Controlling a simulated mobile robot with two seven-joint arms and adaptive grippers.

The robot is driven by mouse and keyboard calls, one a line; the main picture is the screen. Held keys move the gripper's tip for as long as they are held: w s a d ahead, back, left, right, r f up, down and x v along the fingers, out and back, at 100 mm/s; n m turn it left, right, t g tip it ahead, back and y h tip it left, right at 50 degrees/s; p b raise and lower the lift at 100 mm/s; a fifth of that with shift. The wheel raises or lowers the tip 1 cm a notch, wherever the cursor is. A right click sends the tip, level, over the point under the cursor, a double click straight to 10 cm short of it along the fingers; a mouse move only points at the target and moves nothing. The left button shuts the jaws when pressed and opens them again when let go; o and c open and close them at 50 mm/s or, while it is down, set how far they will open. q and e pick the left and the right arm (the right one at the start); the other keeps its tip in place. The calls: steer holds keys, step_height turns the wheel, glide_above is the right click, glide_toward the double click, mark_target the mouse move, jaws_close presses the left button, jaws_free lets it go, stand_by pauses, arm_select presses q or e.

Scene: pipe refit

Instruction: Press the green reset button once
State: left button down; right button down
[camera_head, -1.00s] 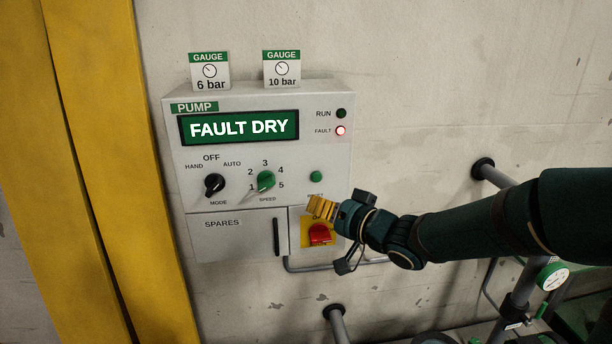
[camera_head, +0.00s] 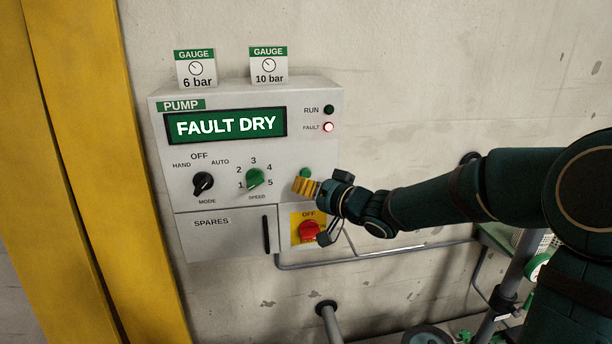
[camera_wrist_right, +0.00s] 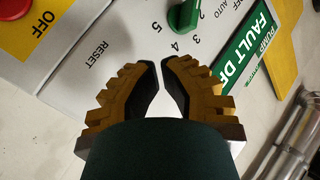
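The green reset button (camera_head: 305,172) is on the lower right of the pump panel's face (camera_head: 225,155). In the head view its top shows just above the yellow fingertips of my right gripper (camera_head: 304,186). The fingers cover its lower part and the label below it. In the right wrist view the RESET label (camera_wrist_right: 97,55) is readable beside my right gripper (camera_wrist_right: 160,63). Its fingertips are close together with nothing held, and they hide most or all of the button. I cannot tell whether they touch it. My left gripper is not in view.
A red OFF switch (camera_head: 309,231) on yellow sits just below my right gripper. The speed knob (camera_head: 255,179) and mode knob (camera_head: 203,184) are to the left. Pipes run below.

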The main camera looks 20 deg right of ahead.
mark_target(305, 174)
steer(key=shift+w+d+p, duration=0.2)
steer(key=shift+w+p, duration=0.1)
steer(key=shift+w, duration=0.35)
steer(key=shift+w+d+p, duration=0.15)
steer(key=shift+w+p, duration=0.15)
steer(key=shift+w, duration=0.35)
stand_by(0.5)
steer(key=shift+w+d+p, duration=0.1)
steer(key=shift+w+p, duration=0.35)
steer(key=shift+w+d+p, duration=0.1)
steer(key=shift+w+p, duration=0.25)
steer(key=shift+w, duration=0.1)
stand_by(0.7)
steer(key=shift+s, duration=0.1)
steer(key=shift+s+a, duration=0.2)
steer(key=shift+s, duration=0.6)
